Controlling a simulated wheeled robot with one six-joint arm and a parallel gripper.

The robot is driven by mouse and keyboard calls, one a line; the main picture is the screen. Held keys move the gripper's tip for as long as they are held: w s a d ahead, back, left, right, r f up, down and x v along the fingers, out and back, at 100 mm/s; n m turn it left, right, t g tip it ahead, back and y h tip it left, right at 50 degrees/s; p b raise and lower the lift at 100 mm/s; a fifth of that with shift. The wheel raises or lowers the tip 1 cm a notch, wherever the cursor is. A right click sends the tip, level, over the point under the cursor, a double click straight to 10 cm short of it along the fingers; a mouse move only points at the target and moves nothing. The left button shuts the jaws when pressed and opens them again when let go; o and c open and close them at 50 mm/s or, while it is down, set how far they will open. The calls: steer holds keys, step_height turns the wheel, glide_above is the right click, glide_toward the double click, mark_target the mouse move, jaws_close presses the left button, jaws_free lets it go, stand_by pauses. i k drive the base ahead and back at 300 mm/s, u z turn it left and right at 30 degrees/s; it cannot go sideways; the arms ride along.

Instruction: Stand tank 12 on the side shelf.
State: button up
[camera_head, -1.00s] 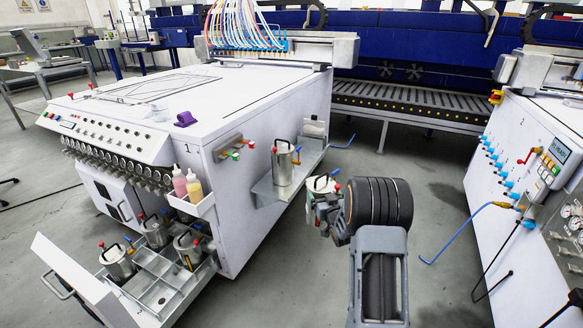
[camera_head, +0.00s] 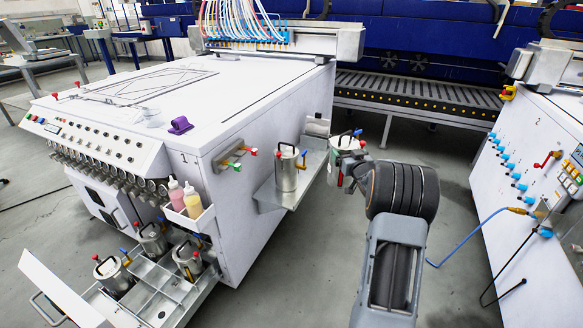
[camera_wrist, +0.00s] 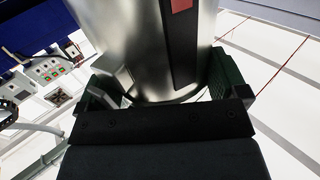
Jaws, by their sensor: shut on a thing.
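My gripper (camera_head: 346,178) is shut on a metal tank (camera_head: 334,162) with a black handle and a red and a blue fitting on top. The tank hangs roughly upright at the right end of the side shelf (camera_head: 309,178), overlapping its edge in the picture. I cannot tell whether it is over or beside the shelf. In the wrist view my gripper (camera_wrist: 165,88) has a finger on each side of the tank (camera_wrist: 150,45), which shows a dark strip with a red patch. No number is readable. Another tank (camera_head: 286,172) stands on the shelf.
The shelf is fixed to the side of white machine 1 (camera_head: 235,205). An open drawer (camera_head: 150,275) holds several tanks. Above it a small holder (camera_head: 195,222) carries a pink and a yellow bottle. Machine 2 (camera_head: 545,200) and a blue hose (camera_head: 470,238) are at the right.

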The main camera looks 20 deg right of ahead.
mark_target(307, 158)
steer(key=i, duration=1.15)
